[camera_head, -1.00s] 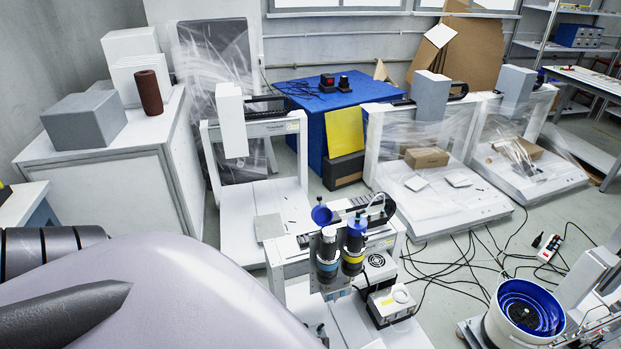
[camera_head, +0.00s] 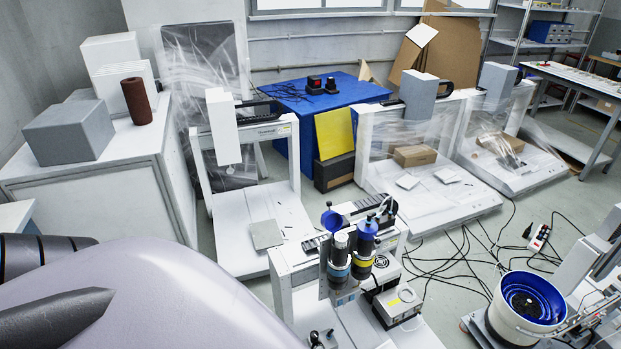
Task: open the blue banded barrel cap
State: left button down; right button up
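Two dark upright barrels stand side by side on the small gantry machine at the lower middle of the head view. The left barrel (camera_head: 337,272) has a light blue band and a pale, dark-rimmed top. The right barrel (camera_head: 361,268) has a yellow band and a blue top (camera_head: 367,229). A round blue piece (camera_head: 331,220) shows just behind and above the blue banded barrel; I cannot tell whether it is that barrel's cap or how it is attached. Neither of my grippers is in view, and nothing is seen touching the barrels.
The gantry machine (camera_head: 283,285) carries a white box with a fan (camera_head: 384,268) beside the barrels. A blue-lined bowl feeder (camera_head: 528,303) stands at the lower right. Cables (camera_head: 455,262) cross the floor. Larger gantry machines and a blue table (camera_head: 285,100) stand behind.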

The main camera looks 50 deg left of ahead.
aim_at(331, 220)
jog(key=k+j+z, duration=0.1)
jog(key=j, duration=0.3)
jog(key=k+j, duration=0.1)
jog(key=j, duration=0.25)
jog(key=j+z, duration=0.2)
jog(key=j, duration=0.6)
jog(key=i+j+z, duration=0.1)
jog(key=j, duration=0.25)
jog(key=i+j, duration=0.1)
jog(key=j, duration=0.3)
jog(key=i+j+z, duration=0.15)
jog(key=j, duration=0.25)
